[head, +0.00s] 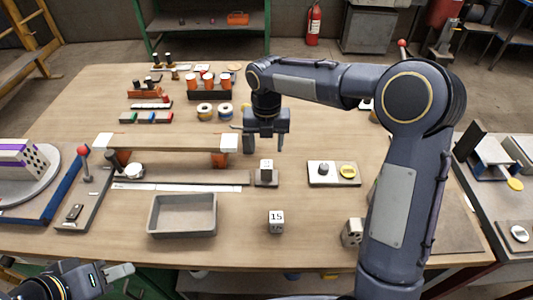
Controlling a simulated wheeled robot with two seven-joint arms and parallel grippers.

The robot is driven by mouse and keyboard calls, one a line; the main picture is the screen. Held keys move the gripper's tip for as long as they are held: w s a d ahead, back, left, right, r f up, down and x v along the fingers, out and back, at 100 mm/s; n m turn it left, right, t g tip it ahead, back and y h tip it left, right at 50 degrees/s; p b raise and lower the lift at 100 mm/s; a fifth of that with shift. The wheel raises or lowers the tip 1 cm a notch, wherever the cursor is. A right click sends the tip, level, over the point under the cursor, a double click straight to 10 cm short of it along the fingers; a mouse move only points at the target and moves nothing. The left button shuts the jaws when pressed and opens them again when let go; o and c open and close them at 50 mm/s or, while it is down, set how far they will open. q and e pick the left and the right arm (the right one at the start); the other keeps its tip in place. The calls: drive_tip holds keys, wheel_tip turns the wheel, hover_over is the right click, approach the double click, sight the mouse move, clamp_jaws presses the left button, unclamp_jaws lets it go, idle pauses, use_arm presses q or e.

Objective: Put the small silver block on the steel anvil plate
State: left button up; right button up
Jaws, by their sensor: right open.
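A small silver-grey block (267,167) with a dark mark on top stands on a small grey plate (266,181), which looks like the steel anvil plate, near the table's middle. My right gripper (265,146) is open, pointing down just above and behind this block in the picture; its fingers appear clear of it. Another pale block (276,221) marked "15" sits apart on the bare table, nearer the front edge. My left gripper (119,271) is low at the left front, off the table edge and far from the blocks; its jaw opening is unclear.
A grey tray (183,230) lies left of the "15" block. A long board on supports (165,143) stands behind it. A plate with a knob and yellow disc (347,183) is on the right. A holed block (351,233) sits beside my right arm.

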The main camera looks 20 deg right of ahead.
drive_tip(key=shift+r, duration=0.4)
drive_tip(key=shift+s+d+r, duration=0.1)
drive_tip(key=shift+s+r, duration=0.05)
drive_tip(key=s+d+r+m+t+y, duration=0.1)
drive_tip(key=s+d+r+m, duration=0.2)
drive_tip(key=s+m, duration=0.45)
drive_tip(key=s+d+r+m+t+y, duration=0.1)
drive_tip(key=s+d+r+m, duration=0.3)
drive_tip(key=s+m, duration=0.4)
drive_tip(key=s+f+m+t+y, duration=0.1)
drive_tip(key=s+m, duration=0.5)
drive_tip(key=m, duration=0.3)
drive_tip(key=s+a+f+m+t, duration=0.1)
drive_tip(key=s+f+m+t, duration=0.1)
drive_tip(key=s+m, duration=0.4)
drive_tip(key=m, duration=0.4)
drive_tip(key=shift+a+f+t+y, duration=0.2)
drive_tip(key=shift+f+t+y, duration=0.1)
drive_tip(key=shift+y, duration=0.1)
